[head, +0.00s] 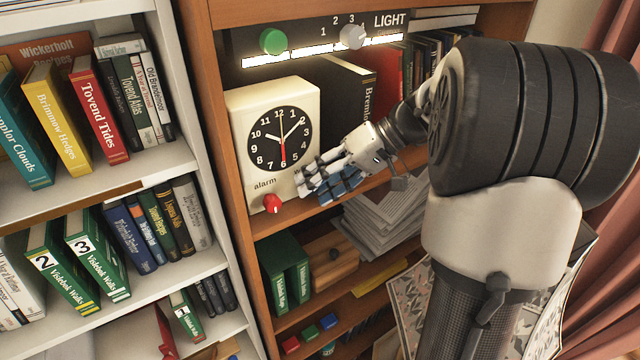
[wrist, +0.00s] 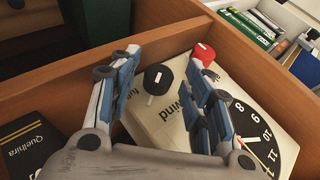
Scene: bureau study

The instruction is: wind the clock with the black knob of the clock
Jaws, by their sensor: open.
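The cream clock (head: 237,130) stands on a wooden shelf, with a black dial (head: 279,140) and a red knob (head: 272,203) by the word "alarm". In the head view my gripper (head: 315,185) is at the clock's lower right and hides the black knob. In the wrist view the black knob (wrist: 158,79), with a white mark, shows beside the word "wind". It appears between the two spread fingers of my gripper (wrist: 163,62); I cannot tell whether they touch it. The red knob also shows in the wrist view (wrist: 204,53). My gripper is open and empty.
A light panel with a green button (head: 273,41) and a grey dial (head: 353,37) is above the clock. Books (head: 345,88) stand right of the clock, behind my arm. A white bookcase (head: 190,90) is at left. Papers (head: 385,215) lie on the shelf below.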

